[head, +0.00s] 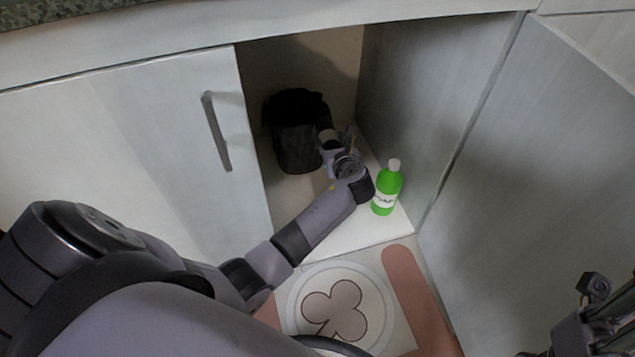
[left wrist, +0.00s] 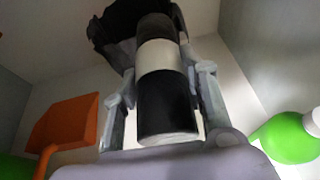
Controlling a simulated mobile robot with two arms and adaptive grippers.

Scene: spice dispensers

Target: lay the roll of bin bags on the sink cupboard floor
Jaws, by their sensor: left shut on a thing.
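The roll of bin bags is a black cylinder with a pale band around its middle, seen in the left wrist view (left wrist: 163,90) and partly in the head view (head: 327,138). My left gripper (head: 338,148) reaches inside the open sink cupboard, and its fingers are shut on either side of the roll (left wrist: 160,100). The cupboard floor (head: 345,225) is pale, and I cannot tell whether the roll touches it. My right gripper (head: 600,310) is at the lower right edge outside the cupboard, partly cut off; its opening is unclear.
A black bin (head: 297,135) stands behind the roll. A green bottle with a white cap (head: 388,190) stands upright right of my left wrist. An orange dustpan (left wrist: 65,125) shows at left in the wrist view. The right door (head: 540,170) stands open. Floor near the front edge is clear.

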